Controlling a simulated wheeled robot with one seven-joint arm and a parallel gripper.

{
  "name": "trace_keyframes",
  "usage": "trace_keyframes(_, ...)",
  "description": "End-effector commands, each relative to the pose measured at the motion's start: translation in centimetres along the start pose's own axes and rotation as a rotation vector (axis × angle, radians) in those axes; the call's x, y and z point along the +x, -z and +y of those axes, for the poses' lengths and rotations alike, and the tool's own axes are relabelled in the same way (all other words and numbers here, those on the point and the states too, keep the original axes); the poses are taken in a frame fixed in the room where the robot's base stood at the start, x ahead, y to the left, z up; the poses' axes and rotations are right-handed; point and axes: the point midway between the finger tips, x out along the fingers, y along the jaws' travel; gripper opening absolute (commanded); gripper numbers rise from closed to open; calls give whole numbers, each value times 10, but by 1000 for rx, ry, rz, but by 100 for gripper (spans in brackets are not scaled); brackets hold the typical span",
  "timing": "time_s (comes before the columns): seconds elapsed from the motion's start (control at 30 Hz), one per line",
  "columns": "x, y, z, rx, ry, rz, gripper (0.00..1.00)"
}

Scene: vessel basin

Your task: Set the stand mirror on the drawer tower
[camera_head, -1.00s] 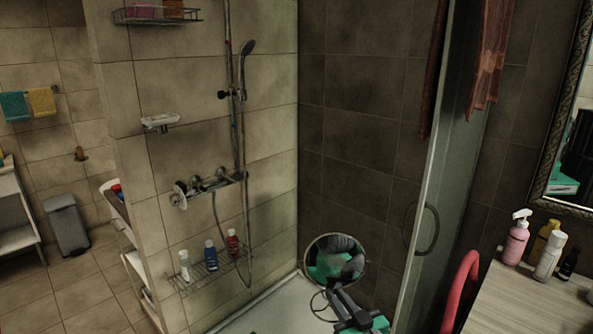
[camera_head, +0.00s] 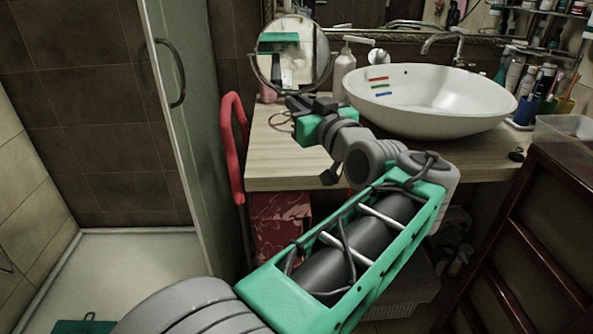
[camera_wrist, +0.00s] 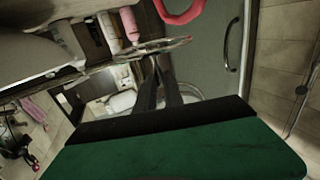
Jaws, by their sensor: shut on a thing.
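The stand mirror (camera_head: 290,52) is round with a thin rim and shows upright at the left end of the counter in the head view. My gripper (camera_head: 300,104) is shut on its lower part, and thin wire of its stand (camera_head: 283,122) shows beside the jaws. In the wrist view the mirror (camera_wrist: 155,48) appears nearly edge-on beyond my gripper's fingers (camera_wrist: 158,68). I cannot tell whether the mirror touches the counter. A dark brown wooden unit with a panelled front (camera_head: 540,215) stands at the far right and may be the drawer tower.
A white basin (camera_head: 430,100) and a soap pump (camera_head: 344,68) stand on the wooden counter (camera_head: 275,160). A clear bin (camera_head: 570,132) sits on the brown unit. A red curved frame (camera_head: 233,140) and glass shower door (camera_head: 185,110) are at left.

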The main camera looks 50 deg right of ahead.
Motion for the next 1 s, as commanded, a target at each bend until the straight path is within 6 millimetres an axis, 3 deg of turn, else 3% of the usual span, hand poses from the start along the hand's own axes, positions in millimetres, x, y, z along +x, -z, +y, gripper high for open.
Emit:
trace_keyframes(0.03, -11, -7, 11, -5, -38, 3, 0)
trace_keyframes(0.17, -23, 0, 23, -2, -81, 3, 0)
trace_keyframes(0.53, -17, -1, 24, 1, -80, 3, 0)
trace_keyframes(0.67, 7, -13, 29, 4, -74, 1, 0)
trace_keyframes(0.87, 62, -39, 44, 2, -74, 2, 0)
trace_keyframes(1.0, 90, -73, 53, 3, -77, 0, 0)
